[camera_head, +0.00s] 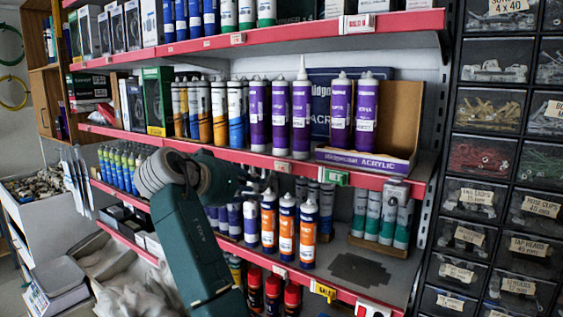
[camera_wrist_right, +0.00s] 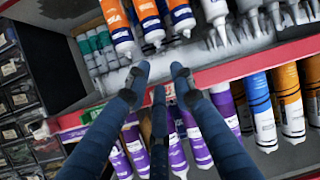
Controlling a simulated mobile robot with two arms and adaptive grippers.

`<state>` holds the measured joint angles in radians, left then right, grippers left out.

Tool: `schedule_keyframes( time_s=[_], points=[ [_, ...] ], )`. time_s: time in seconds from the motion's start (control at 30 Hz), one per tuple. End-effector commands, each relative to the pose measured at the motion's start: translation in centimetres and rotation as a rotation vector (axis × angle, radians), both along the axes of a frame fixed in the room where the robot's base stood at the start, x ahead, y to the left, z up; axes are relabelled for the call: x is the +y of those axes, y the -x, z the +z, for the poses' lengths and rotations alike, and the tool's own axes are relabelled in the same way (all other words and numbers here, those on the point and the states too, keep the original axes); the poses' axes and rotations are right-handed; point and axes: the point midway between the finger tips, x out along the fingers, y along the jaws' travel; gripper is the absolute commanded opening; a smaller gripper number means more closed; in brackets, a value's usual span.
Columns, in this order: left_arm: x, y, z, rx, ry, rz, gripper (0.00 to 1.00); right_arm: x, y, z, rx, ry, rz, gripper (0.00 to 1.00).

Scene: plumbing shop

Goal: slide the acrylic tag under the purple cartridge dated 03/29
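Several purple cartridges stand on the middle shelf, among them one on the left (camera_head: 257,115), one with a tall nozzle (camera_head: 301,115) and one at the right (camera_head: 366,115); their dates are too small to read. A green tag (camera_head: 335,178) and a white tag (camera_head: 283,166) sit on the red rail below them; I cannot read which is the acrylic one. My right gripper (camera_wrist_right: 160,74) is open at the rail in the wrist view, its fingers apart with nothing visibly gripped. In the head view my arm partly hides it. My left gripper is not in view.
Orange cartridges (camera_head: 286,228) stand on the shelf below, close to my right gripper. A purple ACRYLIC box (camera_head: 366,161) stands at the right of the middle shelf. Labelled drawers (camera_head: 483,155) fill the right side. A dark bare patch (camera_head: 358,270) lies on the lower shelf.

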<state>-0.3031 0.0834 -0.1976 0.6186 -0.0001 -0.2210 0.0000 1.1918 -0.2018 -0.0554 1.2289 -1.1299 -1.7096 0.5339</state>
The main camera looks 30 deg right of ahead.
Motion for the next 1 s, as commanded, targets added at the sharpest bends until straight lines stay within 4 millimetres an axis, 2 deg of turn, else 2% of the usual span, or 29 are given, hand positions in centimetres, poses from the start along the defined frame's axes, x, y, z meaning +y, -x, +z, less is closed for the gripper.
schedule_keyframes(
  time_s=[0.03, 0.1, 0.23, 0.37, 0.63, 0.8, 1.0],
  points=[
    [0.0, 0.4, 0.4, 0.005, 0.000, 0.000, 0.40, 0.0, 1.1, 3.3, -0.049, -0.014, -0.039, 0.23],
    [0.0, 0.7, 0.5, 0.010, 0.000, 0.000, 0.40, -0.1, 2.5, 6.0, -0.095, -0.028, -0.087, 0.23],
    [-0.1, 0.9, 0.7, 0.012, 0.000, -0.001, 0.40, -0.3, 3.8, 8.1, -0.135, -0.042, -0.129, 0.23],
    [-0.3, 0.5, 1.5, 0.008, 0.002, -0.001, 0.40, -1.4, 3.5, 7.9, -0.136, -0.043, -0.135, 0.23],
    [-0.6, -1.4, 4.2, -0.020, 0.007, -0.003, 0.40, -5.7, 1.7, 6.2, -0.134, -0.041, -0.134, 0.23],
    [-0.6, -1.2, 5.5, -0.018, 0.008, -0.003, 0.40, -8.0, 0.7, 5.1, -0.134, -0.040, -0.131, 0.23],
    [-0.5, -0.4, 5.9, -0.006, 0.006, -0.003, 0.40, -9.2, 0.1, 4.3, -0.136, -0.041, -0.129, 0.23]
  ],
)
